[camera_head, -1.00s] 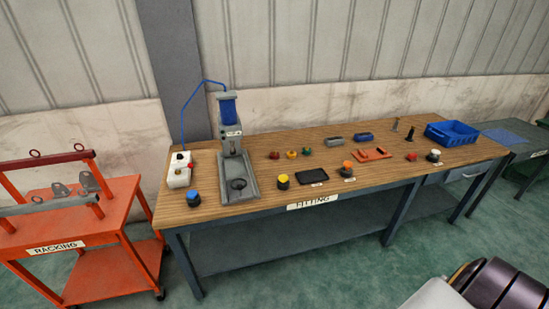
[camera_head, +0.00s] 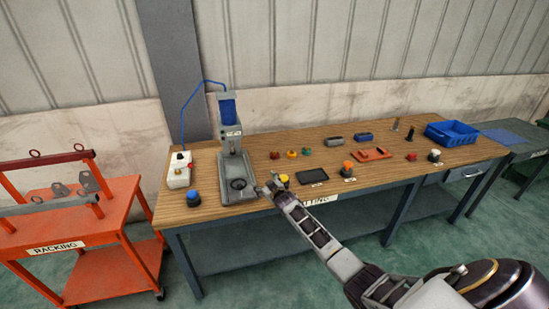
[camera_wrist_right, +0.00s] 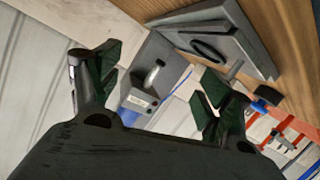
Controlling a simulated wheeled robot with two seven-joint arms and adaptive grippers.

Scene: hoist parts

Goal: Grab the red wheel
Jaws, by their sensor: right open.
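A small red wheel-like part (camera_head: 274,155) lies on the wooden workbench (camera_head: 345,143), right of the press, in a row with a yellow part (camera_head: 292,154) and a green part (camera_head: 307,151). My right gripper (camera_head: 270,187) reaches over the bench's front edge, between the press base and the yellow-topped button, nearer the front than the red part. In the right wrist view its two fingers (camera_wrist_right: 163,82) are spread with nothing between them. The red part is not clear in that view. My left gripper is out of view.
The grey press (camera_head: 232,141) stands left of the red part. A black tray (camera_head: 312,176), an orange part (camera_head: 373,154) and another red-topped item (camera_head: 411,156) lie to the right. A blue bin (camera_head: 452,133) is at the right end. An orange cart (camera_head: 120,205) stands left.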

